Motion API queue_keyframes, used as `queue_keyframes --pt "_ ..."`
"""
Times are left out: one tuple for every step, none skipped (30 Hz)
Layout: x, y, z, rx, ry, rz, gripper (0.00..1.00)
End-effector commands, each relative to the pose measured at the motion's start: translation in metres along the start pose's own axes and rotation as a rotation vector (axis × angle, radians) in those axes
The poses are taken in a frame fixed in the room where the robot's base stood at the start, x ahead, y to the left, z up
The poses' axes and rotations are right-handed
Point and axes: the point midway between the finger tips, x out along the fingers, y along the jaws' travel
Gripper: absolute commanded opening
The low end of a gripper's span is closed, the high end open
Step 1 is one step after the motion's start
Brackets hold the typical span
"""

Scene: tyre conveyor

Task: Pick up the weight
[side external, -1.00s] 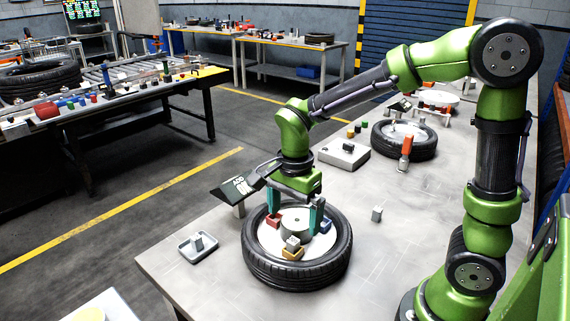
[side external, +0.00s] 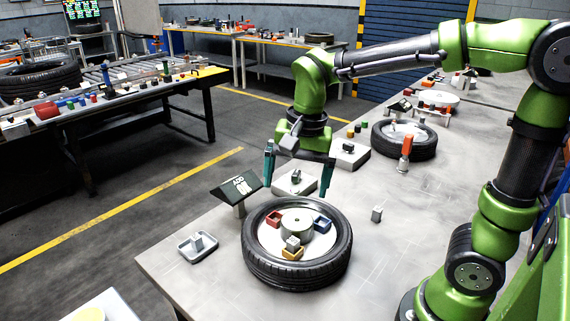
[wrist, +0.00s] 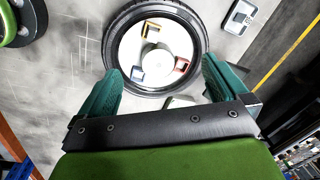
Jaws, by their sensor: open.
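Several grey pieces could be the weight; I cannot tell which one is meant. Another small grey block (side external: 376,214) stands alone on the table, right of the tyre. A grey piece also stands in a small tray (side external: 186,250) left of the tyre. My gripper (side external: 297,190) is open and empty, above the tyre's far side. In the wrist view, its teal fingers (wrist: 160,63) are spread apart, with the tyre (wrist: 110,50) beyond them.
A red holder (side external: 274,219), a blue holder (side external: 322,224) and a grey round hub (side external: 296,228) are inside the tyre. A dark sign (side external: 237,190) stands behind left. A second tyre (side external: 404,150) lies farther back. The table right of the near tyre is mostly clear.

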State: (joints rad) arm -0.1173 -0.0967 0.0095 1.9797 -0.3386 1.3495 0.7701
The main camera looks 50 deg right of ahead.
Motion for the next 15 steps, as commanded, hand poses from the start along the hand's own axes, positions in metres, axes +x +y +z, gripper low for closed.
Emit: queue_keyframes --pt "-0.003 0.009 0.004 -0.120 0.012 -0.056 1.00" --pt "-0.004 0.015 0.006 -0.200 0.022 -0.092 1.00" --pt "-0.005 0.022 0.010 -0.304 0.045 -0.144 1.00" --pt "-0.007 0.029 0.012 -0.380 0.067 -0.181 1.00" --pt "-0.008 0.034 0.015 -0.447 0.092 -0.217 1.00" --pt "-0.009 0.041 0.018 -0.525 0.126 -0.259 1.00" --pt "-0.011 0.047 0.020 -0.574 0.155 -0.288 1.00" --pt "-0.011 0.051 0.021 -0.616 0.182 -0.313 1.00" --pt "-0.013 0.058 0.024 -0.658 0.216 -0.342 1.00" --pt "-0.013 0.062 0.025 -0.680 0.238 -0.361 1.00" --pt "-0.014 0.065 0.026 -0.693 0.257 -0.376 1.00" --pt "-0.015 0.070 0.028 -0.698 0.277 -0.395 1.00" --pt "-0.016 0.072 0.029 -0.696 0.287 -0.405 1.00" --pt "-0.017 0.075 0.030 -0.691 0.295 -0.415 1.00" --pt "-0.018 0.077 0.030 -0.685 0.302 -0.423 0.98"
